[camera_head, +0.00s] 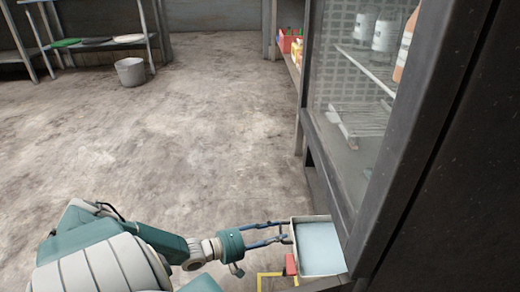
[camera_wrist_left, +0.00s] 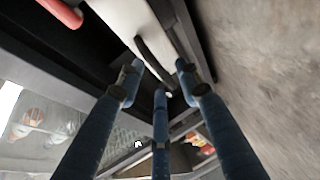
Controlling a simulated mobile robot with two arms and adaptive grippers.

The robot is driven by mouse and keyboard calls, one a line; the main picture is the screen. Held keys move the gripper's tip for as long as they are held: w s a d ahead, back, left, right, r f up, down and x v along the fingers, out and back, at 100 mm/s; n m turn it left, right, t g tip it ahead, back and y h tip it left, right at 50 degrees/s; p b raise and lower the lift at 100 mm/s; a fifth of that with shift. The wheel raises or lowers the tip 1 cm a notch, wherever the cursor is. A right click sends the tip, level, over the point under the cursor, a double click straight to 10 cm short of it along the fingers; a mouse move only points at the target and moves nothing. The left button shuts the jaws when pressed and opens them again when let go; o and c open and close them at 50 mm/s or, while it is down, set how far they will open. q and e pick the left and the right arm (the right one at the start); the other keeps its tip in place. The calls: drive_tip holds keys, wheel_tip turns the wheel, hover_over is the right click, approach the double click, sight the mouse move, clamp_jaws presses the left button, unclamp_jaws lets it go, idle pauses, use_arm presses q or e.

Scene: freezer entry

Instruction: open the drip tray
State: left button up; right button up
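The drip tray (camera_head: 296,250) is a shallow pale box with a light blue inside. In the head view it sticks out from the base of the glass-door cabinet, at lower right. My left gripper (camera_head: 287,232) is at the tray's left side, its blue fingers spread apart. In the left wrist view the tray's pale front (camera_wrist_left: 122,18) carries a dark bar handle (camera_wrist_left: 155,58). The handle lies between the spread fingertips of my left gripper (camera_wrist_left: 160,78), and the fingers do not look closed on it. My right gripper is not in view.
The glass-door cabinet (camera_head: 352,165) stands at right with bottles and wire shelves inside. A red block (camera_head: 290,265) and a yellow frame (camera_head: 263,281) are just below the tray. A grey bucket (camera_head: 130,71) and shelving stand far off.

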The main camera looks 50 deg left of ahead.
use_arm(q)
drive_tip(key=v, duration=1)
drive_tip(key=shift+s, duration=0.35)
drive_tip(key=shift+r, duration=0.1)
